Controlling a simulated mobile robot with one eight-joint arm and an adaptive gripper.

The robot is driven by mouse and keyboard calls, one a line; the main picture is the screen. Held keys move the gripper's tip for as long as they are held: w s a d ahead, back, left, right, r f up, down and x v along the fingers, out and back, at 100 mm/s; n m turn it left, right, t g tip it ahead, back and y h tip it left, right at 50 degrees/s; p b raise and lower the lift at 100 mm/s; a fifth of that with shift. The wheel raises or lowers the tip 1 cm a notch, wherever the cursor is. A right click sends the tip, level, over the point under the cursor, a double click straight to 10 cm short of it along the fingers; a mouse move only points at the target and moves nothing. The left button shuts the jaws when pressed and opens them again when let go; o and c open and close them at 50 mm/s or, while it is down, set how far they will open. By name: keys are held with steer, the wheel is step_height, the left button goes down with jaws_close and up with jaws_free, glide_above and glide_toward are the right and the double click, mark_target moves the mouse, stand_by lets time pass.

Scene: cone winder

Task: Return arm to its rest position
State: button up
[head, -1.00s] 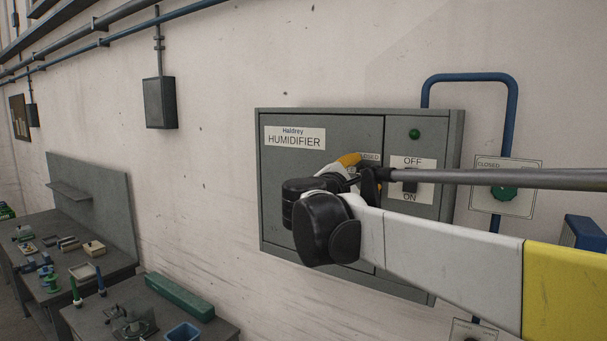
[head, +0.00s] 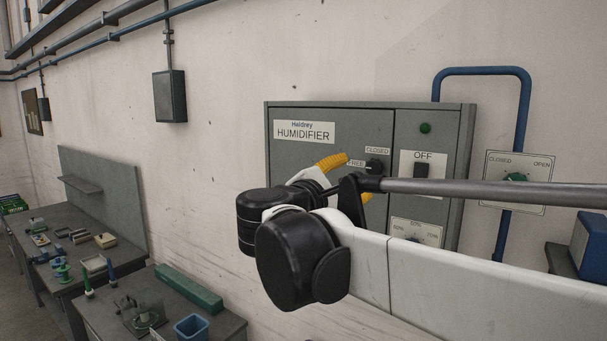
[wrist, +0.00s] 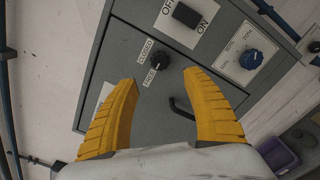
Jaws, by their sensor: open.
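My gripper (wrist: 161,112) is open and empty in the wrist view, its two yellow fingers apart. It points at the front of the grey humidifier cabinet (head: 290,155), with the black CLOSED/FREE knob (wrist: 159,61) beyond the gap between the fingers. In the head view the yellow fingers (head: 332,161) show just left of and below this knob (head: 375,166), partly hidden by my black wrist joints. I cannot tell from the picture how far the fingertips are from the cabinet.
The cabinet has an OFF/ON switch (head: 421,171), a green lamp (head: 425,128) and a blue percent dial (wrist: 251,60). A valve plate (head: 516,192) and a blue pipe (head: 526,100) are at right. Benches with small items stand lower left. A grey rod crosses before the cabinet.

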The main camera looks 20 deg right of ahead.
steer(key=shift+s+a, duration=0.25)
steer(key=shift+a, duration=0.05)
steer(key=s+d+f+m+g+y+b, duration=0.15)
steer(key=s+f+b, duration=0.35)
steer(key=f, duration=0.7)
steer(key=s+f+m+g+y+b, duration=0.1)
steer(key=s+f+m+y+b, duration=0.15)
steer(key=f+b, duration=0.75)
steer(key=s+f+m+g+y+b, duration=0.1)
steer(key=s+f+m+y+b, duration=0.2)
steer(key=f, duration=1.2)
steer(key=s+a+f+m+y+b, duration=0.2)
steer(key=f+b, duration=0.3)
steer(key=f, duration=0.4)
steer(key=s+a+f+m+y+b, duration=0.2)
steer(key=s+a+f+m+b, duration=0.1)
steer(key=f, duration=0.6)
steer(key=s+a+f+m+y+b, duration=0.3)
steer(key=s+a+f+b, duration=0.1)
steer(key=f, duration=0.5)
steer(key=a+b, duration=0.1)
steer(key=b, duration=0.1)
steer(key=shift+f+b, duration=0.3)
steer(key=shift+f, duration=0.1)
